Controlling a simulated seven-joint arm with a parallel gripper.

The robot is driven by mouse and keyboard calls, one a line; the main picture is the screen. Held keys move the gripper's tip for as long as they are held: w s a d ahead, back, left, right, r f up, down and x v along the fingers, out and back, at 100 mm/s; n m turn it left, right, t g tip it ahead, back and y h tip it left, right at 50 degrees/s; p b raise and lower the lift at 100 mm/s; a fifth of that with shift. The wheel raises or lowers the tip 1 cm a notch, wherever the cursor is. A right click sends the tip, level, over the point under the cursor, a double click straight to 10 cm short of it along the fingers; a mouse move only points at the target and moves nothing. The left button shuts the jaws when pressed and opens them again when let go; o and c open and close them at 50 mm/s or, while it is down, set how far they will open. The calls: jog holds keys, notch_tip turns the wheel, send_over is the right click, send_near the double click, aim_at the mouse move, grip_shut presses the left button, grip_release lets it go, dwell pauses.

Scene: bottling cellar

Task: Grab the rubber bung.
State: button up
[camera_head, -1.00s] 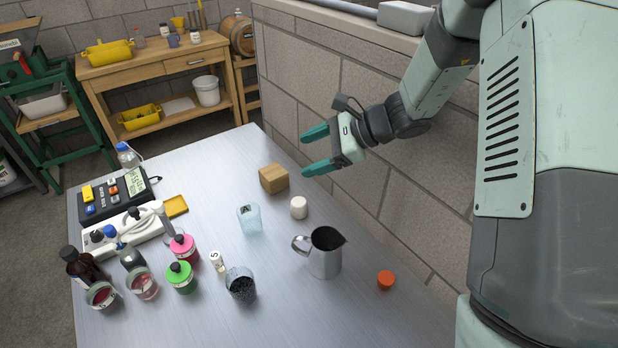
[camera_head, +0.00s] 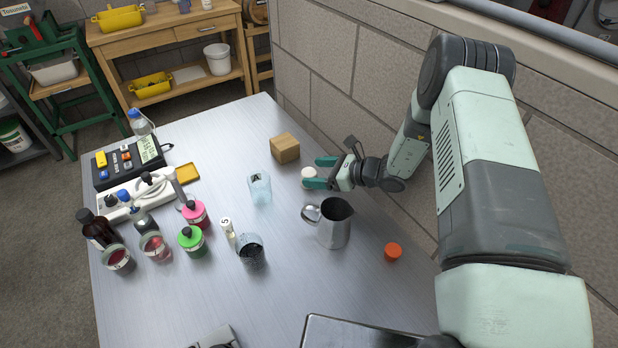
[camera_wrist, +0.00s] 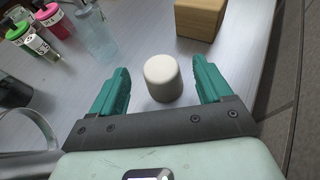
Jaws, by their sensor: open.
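The rubber bung, which I take to be the short off-white cylinder (camera_head: 309,174), stands upright on the metal table beyond the steel jug. My gripper (camera_head: 320,172) is open, with its green fingers reaching left toward the bung, and the near finger partly covers it. In the wrist view the bung (camera_wrist: 162,80) appears between the two spread fingers of my gripper (camera_wrist: 160,66), with a gap visible on each side. I cannot tell how far the fingers are above the table.
A wooden block (camera_head: 285,148) stands just behind the bung. The steel jug (camera_head: 333,222) stands in front, and a clear blue cup (camera_head: 259,187) is to the left. An orange cap (camera_head: 393,252) lies at the right. A block wall (camera_head: 345,110) runs along the table's right side.

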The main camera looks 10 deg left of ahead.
aim_at(304, 173)
jog(key=shift+a+f, duration=0.3)
jog(key=shift+f, duration=0.15)
jog(key=x, duration=0.4)
jog(key=shift+w+a, duration=0.15)
jog(key=shift+c, duration=0.2)
